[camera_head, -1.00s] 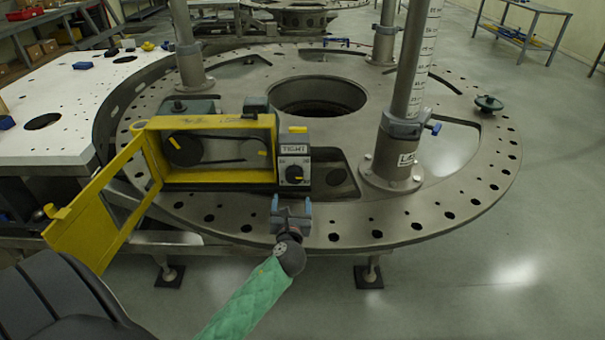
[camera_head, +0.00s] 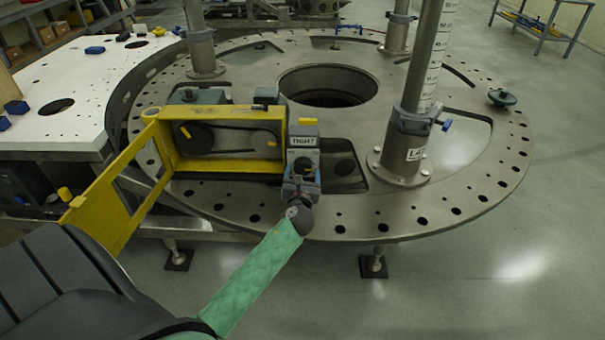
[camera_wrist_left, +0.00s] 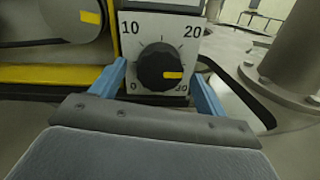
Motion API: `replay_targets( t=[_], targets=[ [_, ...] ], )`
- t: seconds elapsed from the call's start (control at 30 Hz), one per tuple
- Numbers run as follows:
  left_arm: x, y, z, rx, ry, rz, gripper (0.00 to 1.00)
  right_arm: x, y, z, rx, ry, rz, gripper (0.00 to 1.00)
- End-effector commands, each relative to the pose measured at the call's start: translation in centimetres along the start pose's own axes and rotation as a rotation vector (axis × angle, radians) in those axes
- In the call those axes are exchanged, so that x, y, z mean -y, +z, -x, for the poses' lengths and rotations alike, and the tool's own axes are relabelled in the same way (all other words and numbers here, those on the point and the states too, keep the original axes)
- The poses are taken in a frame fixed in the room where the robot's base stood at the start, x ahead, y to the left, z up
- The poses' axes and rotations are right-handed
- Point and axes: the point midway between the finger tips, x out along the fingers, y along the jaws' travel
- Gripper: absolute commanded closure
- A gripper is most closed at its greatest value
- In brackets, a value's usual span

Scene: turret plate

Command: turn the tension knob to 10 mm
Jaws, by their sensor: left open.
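The tension knob (camera_wrist_left: 158,66) is a round black knob on a white dial plate (camera_wrist_left: 181,27) marked 0, 10 and 20, with another number at lower right partly covered. Its yellow pointer mark is on the right, tilted slightly down, toward that lower-right number. In the head view the dial box (camera_head: 303,143), labelled TIGHT, stands at the right end of the yellow housing, and my gripper hides most of the knob. My left gripper (camera_head: 302,178) is open in front of the dial, its blue fingers either side of the knob; contact cannot be told. My right gripper is out of view.
The yellow belt housing (camera_head: 225,112) has its yellow door (camera_head: 105,200) swung open to the left. An upright graduated post (camera_head: 420,80) stands on the round turret plate (camera_head: 440,205) to the right. A white table (camera_head: 70,120) is at left.

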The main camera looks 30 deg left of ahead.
Motion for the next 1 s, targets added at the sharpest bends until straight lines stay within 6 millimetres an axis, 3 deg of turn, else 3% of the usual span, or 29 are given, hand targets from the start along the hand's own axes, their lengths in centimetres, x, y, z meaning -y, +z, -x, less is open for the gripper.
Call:
replay_targets(
  t=[0.1, 0.33, 0.67, 1.0],
  targets=[
    [0.01, -0.01, 0.01, 0.0, 0.0, 0.0, 0.27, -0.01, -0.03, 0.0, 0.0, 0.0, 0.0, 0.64],
    [0.02, -0.01, 0.03, 0.0, 0.0, 0.0, 0.7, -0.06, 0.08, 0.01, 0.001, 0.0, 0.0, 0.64],
    [0.02, -0.04, 0.03, 0.001, 0.0, 0.043, 0.7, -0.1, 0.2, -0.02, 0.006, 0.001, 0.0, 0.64],
    [0.1, -0.14, 0.06, 0.005, 0.0, 0.272, 0.7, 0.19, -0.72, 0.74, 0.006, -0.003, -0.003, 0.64]
  ],
)
